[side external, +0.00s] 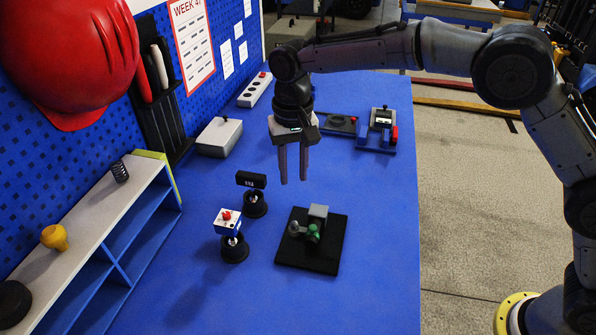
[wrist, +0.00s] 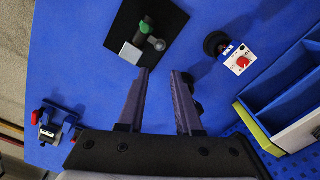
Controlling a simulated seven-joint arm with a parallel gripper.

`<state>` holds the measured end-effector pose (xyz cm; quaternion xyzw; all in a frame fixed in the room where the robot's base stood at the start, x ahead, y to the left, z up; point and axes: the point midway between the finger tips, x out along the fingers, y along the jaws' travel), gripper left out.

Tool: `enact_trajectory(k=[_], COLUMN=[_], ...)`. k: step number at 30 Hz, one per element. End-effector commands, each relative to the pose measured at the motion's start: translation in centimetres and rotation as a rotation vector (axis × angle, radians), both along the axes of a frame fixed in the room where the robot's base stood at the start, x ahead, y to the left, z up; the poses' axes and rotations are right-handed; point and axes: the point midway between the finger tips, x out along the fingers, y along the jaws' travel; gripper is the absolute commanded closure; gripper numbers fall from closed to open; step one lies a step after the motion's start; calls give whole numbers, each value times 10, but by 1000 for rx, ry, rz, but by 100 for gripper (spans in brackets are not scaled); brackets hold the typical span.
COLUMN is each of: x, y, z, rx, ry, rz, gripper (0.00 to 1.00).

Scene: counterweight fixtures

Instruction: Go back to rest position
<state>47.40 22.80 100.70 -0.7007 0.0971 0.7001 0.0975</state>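My gripper (side external: 293,180) hangs pointing down above the blue table (side external: 375,250), with its two fingers apart and nothing between them. It also shows open in the wrist view (wrist: 162,75). Below and in front of it lies a black plate fixture (side external: 318,262) carrying a grey block (side external: 318,212), a green part (side external: 313,233) and a round grey knob (side external: 295,228). The same fixture (wrist: 165,20) is at the top of the wrist view, beyond the fingertips. My gripper is clear of it and touches nothing.
A red-button box (side external: 228,221) and a black display (side external: 251,181) stand on round bases left of the plate. A shelf (side external: 95,225) lines the left. A grey box (side external: 219,137), power strip (side external: 255,90) and red-blue fixture (side external: 378,133) stand farther back. The table's right side is clear.

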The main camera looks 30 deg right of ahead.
Motion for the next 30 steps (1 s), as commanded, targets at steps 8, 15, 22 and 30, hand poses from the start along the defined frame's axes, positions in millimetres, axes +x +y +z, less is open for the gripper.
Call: enact_trajectory(k=[8, 15, 22, 30], x=[8, -22, -94, -199], y=[-15, -84, -150, -204], z=[24, 124, 179, 185], rx=[20, 73, 88, 60], ry=[-43, -187, -309, -439], rz=[-32, -133, -154, -98], gripper=[66, 66, 66, 66])
